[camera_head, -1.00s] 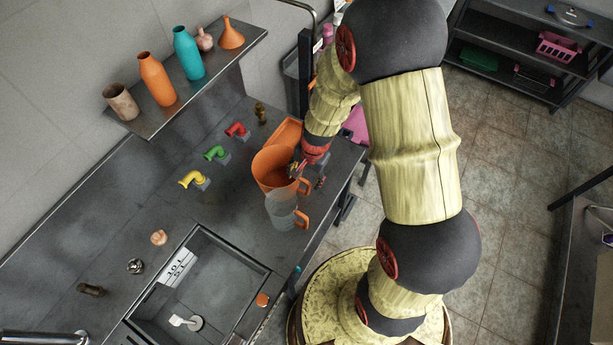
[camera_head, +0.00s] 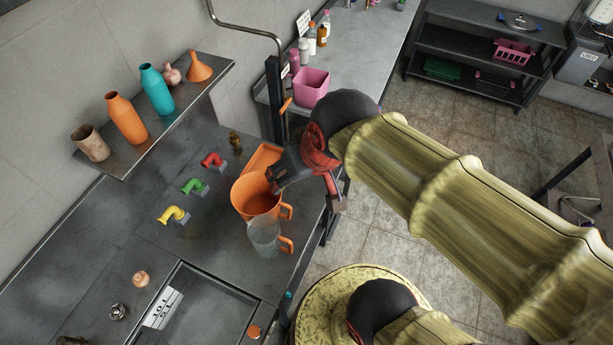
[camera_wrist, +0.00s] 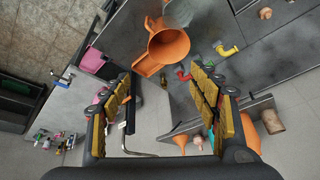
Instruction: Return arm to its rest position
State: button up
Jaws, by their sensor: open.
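My gripper (camera_head: 306,188) is above the right edge of the dark counter in the head view, close to the orange jug. In the wrist view my gripper (camera_wrist: 165,112) shows two padded fingers spread wide apart, with nothing between them. My arm bends down from the right side of the head view. The orange jug (camera_head: 252,197) stands on the counter beside a clear jug (camera_head: 264,237) with an orange handle. The orange jug also shows beyond the fingers in the wrist view (camera_wrist: 166,47).
An orange tray (camera_head: 263,157) lies behind the jug. Red, green and yellow taps (camera_head: 172,215) line the counter. A shelf (camera_head: 150,130) holds bottles and a funnel. A tall post (camera_head: 274,100) and a pink bin (camera_head: 311,88) stand behind my gripper. Open floor lies right.

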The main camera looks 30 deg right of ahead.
jog(key=s, duration=0.1)
jog(key=s+r, duration=0.1)
jog(key=s+r+n, duration=0.1)
jog(key=shift+s+d, duration=0.1)
jog(key=shift+d, duration=0.15)
notch_tip(320, 180, down, 17)
jog(key=b, duration=1.6)
jog(key=shift+b, duration=0.35)
jog(key=shift+r, duration=0.1)
